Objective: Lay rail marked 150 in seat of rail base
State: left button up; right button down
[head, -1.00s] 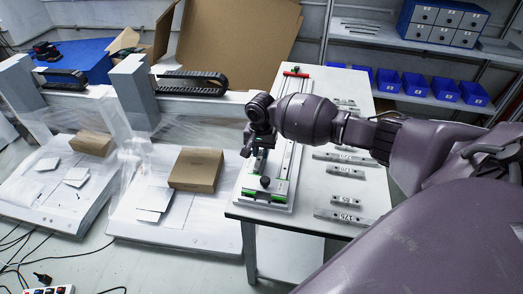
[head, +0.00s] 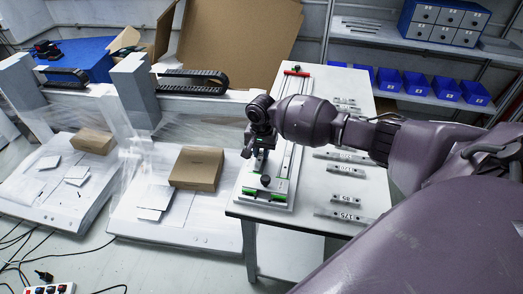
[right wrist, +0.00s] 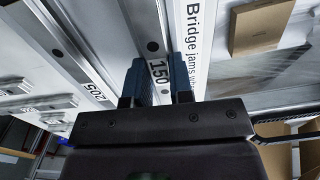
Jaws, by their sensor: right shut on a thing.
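The rail marked 150 (right wrist: 158,72) is a grey metal bar with dark holes. In the right wrist view it runs up between the two blue fingers of my right gripper (right wrist: 160,85), which is shut on it. In the head view my right gripper (head: 256,158) is over the left side of the rail base (head: 284,205) and hides most of what it holds. The base is a long pale assembly with green parts at its near end and a red bar at its far end. I cannot tell whether the rail touches the seat. My left gripper is out of view.
A strip marked 205 (right wrist: 95,92) runs beside the held rail. A cardboard box (head: 196,169) sits left of the table. Blue bins (head: 415,84) stand on the back shelf.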

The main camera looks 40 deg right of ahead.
aim_at(261, 154)
jog(key=shift+f, duration=0.1)
jog(key=c, duration=0.9)
grip_release()
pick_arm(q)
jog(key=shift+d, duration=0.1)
pick_arm(e)
notch_tip(261, 154, up, 9)
jog(key=shift+r+p, duration=0.15)
jog(key=shift+p, duration=1.1)
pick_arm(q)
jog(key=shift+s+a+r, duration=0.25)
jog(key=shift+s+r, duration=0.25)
pick_arm(e)
jog(key=shift+r, duration=0.8)
